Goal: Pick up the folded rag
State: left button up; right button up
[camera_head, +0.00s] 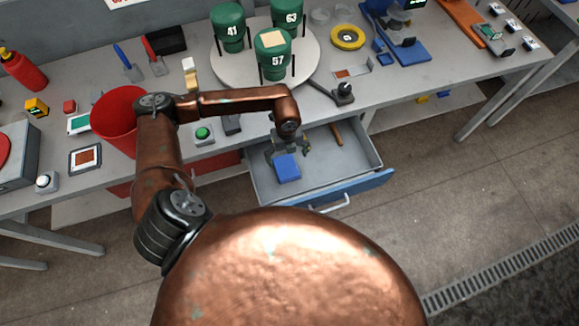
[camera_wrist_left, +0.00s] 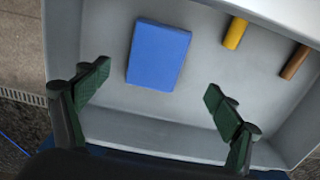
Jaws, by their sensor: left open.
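The folded rag (camera_head: 287,168) is a flat blue rectangle lying on the grey floor of the open drawer (camera_head: 330,178). In the left wrist view the rag (camera_wrist_left: 158,55) lies beyond and between the two spread fingertips, with clear space on both sides. My left gripper (camera_head: 288,148) reaches down over the drawer, just above the far edge of the rag. Its dark green fingers are open and empty in the left wrist view (camera_wrist_left: 157,88). The right gripper is not in view.
A yellow handle (camera_wrist_left: 235,33) and a brown handle (camera_wrist_left: 295,61) lie in the drawer beside the rag. The drawer's walls surround the rag. The tabletop behind holds a red bin (camera_head: 118,120) and green canisters (camera_head: 273,55) on a round plate.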

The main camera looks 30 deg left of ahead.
aim_at(286, 166)
pick_arm(q)
jog(key=shift+a+f, duration=0.15)
jog(key=shift+f, duration=0.3)
notch_tip(286, 166, down, 7)
jog(key=shift+s+r, duration=0.1)
jog(key=shift+s, duration=0.05)
jog(key=c, duration=1.2)
jog(key=shift+c, duration=0.2)
notch_tip(286, 166, up, 10)
jog(key=o, duration=0.6)
jog(key=c, duration=0.6)
